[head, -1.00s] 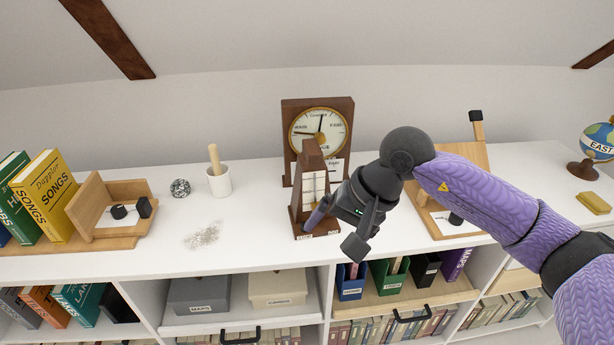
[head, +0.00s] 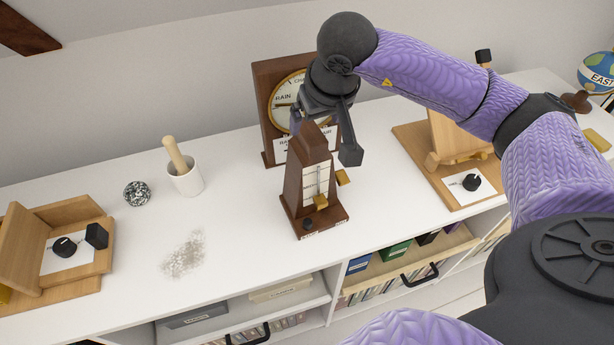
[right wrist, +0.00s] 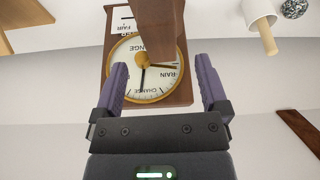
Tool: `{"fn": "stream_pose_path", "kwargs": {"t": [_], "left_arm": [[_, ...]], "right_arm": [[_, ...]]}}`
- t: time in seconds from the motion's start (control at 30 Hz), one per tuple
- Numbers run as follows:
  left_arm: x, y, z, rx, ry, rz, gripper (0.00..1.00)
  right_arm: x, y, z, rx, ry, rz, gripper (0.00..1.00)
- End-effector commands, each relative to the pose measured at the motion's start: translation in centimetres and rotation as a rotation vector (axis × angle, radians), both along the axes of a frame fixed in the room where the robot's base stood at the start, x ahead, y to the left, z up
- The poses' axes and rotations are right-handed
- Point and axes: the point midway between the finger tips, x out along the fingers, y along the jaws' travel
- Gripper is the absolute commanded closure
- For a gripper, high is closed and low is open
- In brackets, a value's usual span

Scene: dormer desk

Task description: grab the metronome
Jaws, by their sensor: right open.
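The metronome (head: 294,188) is a dark brown tapered wooden box with a pale scale face and brass weight. It stands upright near the shelf's front edge in the head view. My right gripper (head: 318,122) is at its peak, pointing down, partly hidden by its own wrist. In the right wrist view, the metronome's brown top (right wrist: 161,28) lies ahead between the two spread purple fingers, in front of the dial. The right gripper (right wrist: 162,78) is open and holds nothing. My left gripper is out of view.
A wooden dial instrument (head: 268,78) stands close behind the metronome. A mortal-white cup with a pestle (head: 187,180), a speckled ball (head: 137,193) and wooden stands (head: 62,285) are to the left. Another wooden stand (head: 410,145) is right.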

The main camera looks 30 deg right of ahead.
Motion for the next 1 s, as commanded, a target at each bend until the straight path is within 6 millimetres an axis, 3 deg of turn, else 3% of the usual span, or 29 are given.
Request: {"fn": "stream_pose_path", "kwargs": {"t": [0.23,0.5,0.57,0.93,1.0], "left_arm": [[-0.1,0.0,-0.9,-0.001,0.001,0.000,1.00],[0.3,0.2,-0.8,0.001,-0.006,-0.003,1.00],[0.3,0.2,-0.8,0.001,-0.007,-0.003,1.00],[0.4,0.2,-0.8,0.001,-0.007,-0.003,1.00],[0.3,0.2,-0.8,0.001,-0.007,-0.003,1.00]], "right_arm": [[1.4,-0.2,-4.6,0.002,0.003,-0.001,0.06],[1.7,-0.3,-5.2,0.000,-0.001,-0.001,0.06],[1.7,-0.3,-5.1,0.000,0.000,-0.001,0.16],[1.7,-0.3,-5.1,0.001,0.000,-0.002,0.95],[1.7,-0.3,-5.1,0.001,0.000,-0.002,1.00]]}}
